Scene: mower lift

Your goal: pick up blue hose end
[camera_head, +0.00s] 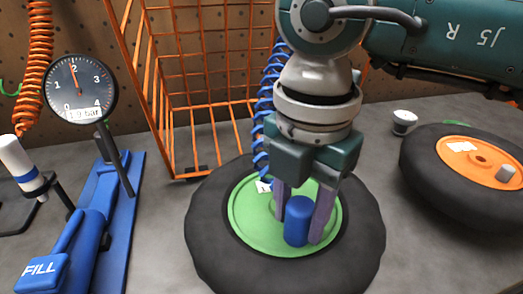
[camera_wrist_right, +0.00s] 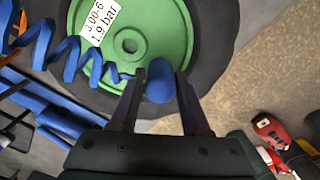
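The blue hose end (camera_head: 297,222) is a short blue cylinder over the green hub (camera_head: 247,226) of the near wheel. My right gripper (camera_head: 302,225) points down over this wheel, with one finger on each side of the hose end. Whether the hose end touches the wheel is not clear. My left gripper is not in view.
The near black tyre (camera_head: 212,262) lies flat on the grey bench. An orange wire cage (camera_head: 205,90) stands behind it. A pressure gauge (camera_head: 80,87) and blue fill tool (camera_head: 75,240) are at left.

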